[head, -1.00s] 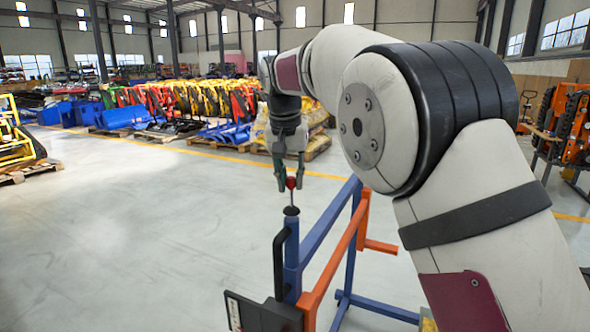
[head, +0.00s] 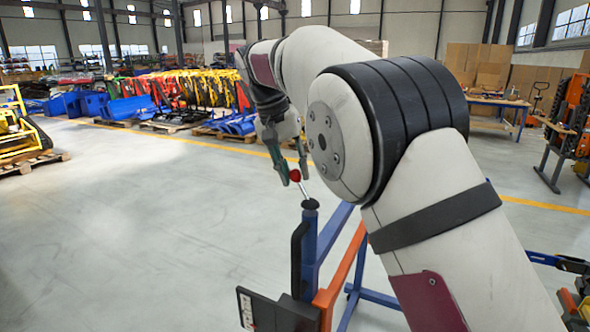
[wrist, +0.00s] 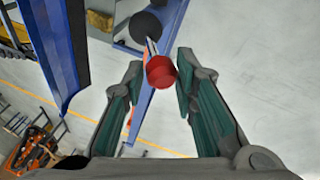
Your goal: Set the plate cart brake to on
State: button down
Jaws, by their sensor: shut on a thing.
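The brake lever has a red knob (head: 295,175) on a thin metal rod (head: 303,189). The rod rises from a black boot (head: 310,204) on top of the cart's blue post (head: 308,245) and leans to the left. My gripper (head: 294,179) reaches down from above and is shut on the red knob, with one finger on each side. In the wrist view the knob (wrist: 160,71) sits between the fingertips, and the boot (wrist: 145,26) is behind it. Any brake marking is too small to read.
The cart's orange rail (head: 345,272) and a dark panel (head: 275,312) with a white label are below the lever. Orange racks (head: 572,125) stand at right. Pallets with colourful goods (head: 190,95) line the back.

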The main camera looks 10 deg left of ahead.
jog(key=shift+s+a+f, duration=0.1)
jog(key=shift+a+f, duration=0.25)
jog(key=c, duration=1.4)
grip_release()
jog(key=shift+a, duration=0.1)
jog(key=shift+d+r, duration=0.1)
jog(key=shift+d, duration=0.1)
jog(key=shift+r, duration=0.15)
jog(key=v, duration=0.7)
